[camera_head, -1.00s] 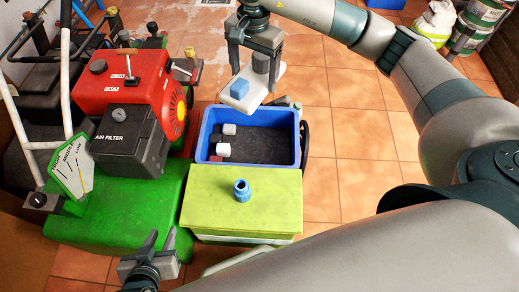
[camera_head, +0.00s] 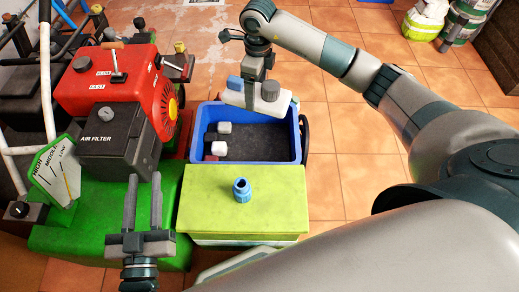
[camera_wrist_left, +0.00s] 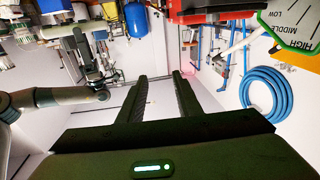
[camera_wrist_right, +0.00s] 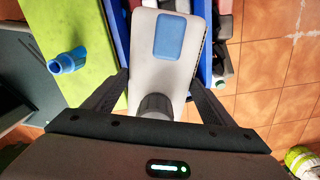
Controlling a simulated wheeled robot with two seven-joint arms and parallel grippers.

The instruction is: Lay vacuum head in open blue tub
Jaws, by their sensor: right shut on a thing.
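The vacuum head is a pale flat piece with a blue pad and a dark grey round neck (camera_head: 270,91). My right gripper (camera_head: 253,90) is shut on it and holds it over the far part of the open blue tub (camera_head: 302,140). In the right wrist view the vacuum head (camera_wrist_right: 146,60) lies between both fingers, with blue tub edges on both sides beneath. The exact height above the rim cannot be told. My left gripper (camera_head: 143,190) is open and empty, fingers pointing away, left of the yellow-green box.
In the tub are two white-and-dark pieces (camera_head: 222,128) at the left; its right part is clear. The yellow-green box (camera_head: 208,195) with a blue fitting (camera_head: 241,190) stands in front. A red and green machine (camera_head: 105,80) stands at left.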

